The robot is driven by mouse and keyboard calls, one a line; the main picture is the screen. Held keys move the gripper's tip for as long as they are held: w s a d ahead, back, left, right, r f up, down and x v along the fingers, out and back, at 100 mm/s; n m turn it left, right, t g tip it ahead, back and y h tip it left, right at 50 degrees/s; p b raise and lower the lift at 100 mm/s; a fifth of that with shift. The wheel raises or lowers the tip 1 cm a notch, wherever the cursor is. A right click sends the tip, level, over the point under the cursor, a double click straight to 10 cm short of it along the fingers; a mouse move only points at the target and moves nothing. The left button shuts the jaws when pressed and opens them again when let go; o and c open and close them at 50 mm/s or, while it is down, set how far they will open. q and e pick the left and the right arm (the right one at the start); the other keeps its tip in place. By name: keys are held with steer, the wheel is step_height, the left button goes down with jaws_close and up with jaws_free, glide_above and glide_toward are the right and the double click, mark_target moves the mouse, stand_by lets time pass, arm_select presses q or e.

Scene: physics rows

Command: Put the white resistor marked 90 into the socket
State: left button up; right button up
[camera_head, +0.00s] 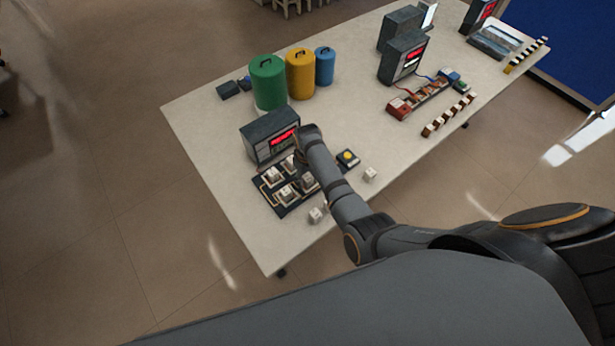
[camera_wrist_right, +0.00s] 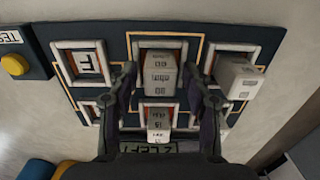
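The white resistor (camera_wrist_right: 160,75), whose upside-down mark looks like 90, stands at the upper middle socket (camera_wrist_right: 181,50) in the right wrist view. I cannot tell how deep it sits. My right gripper (camera_wrist_right: 163,80) is open, with a finger on each side of this block and gaps between. The dark socket board (camera_head: 268,200) lies near the table's front edge in the head view, with several white blocks on it. My right wrist is over the board there and hides its fingers. My left gripper is not in view.
Another white block (camera_wrist_right: 238,78) stands right of the fingers, and one (camera_wrist_right: 158,126) lies below. Loose white cubes (camera_head: 316,215) (camera_head: 370,174) rest on the table (camera_head: 220,185). A meter with red display (camera_head: 268,138) stands behind the board, a yellow button (camera_head: 347,158) beside it.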

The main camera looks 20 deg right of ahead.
mark_target(307, 176)
steer(key=shift+r, duration=0.1)
steer(key=shift+r+p, duration=0.3)
steer(key=shift+r, duration=0.1)
step_height(307, 176, up, 5)
steer(key=p, duration=0.5)
steer(key=shift+r, duration=0.2)
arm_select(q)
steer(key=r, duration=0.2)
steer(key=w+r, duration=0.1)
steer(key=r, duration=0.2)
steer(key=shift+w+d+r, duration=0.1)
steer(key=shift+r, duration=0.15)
arm_select(e)
step_height(307, 176, up, 6)
steer(key=shift+r, duration=0.1)
steer(key=shift+s, duration=0.1)
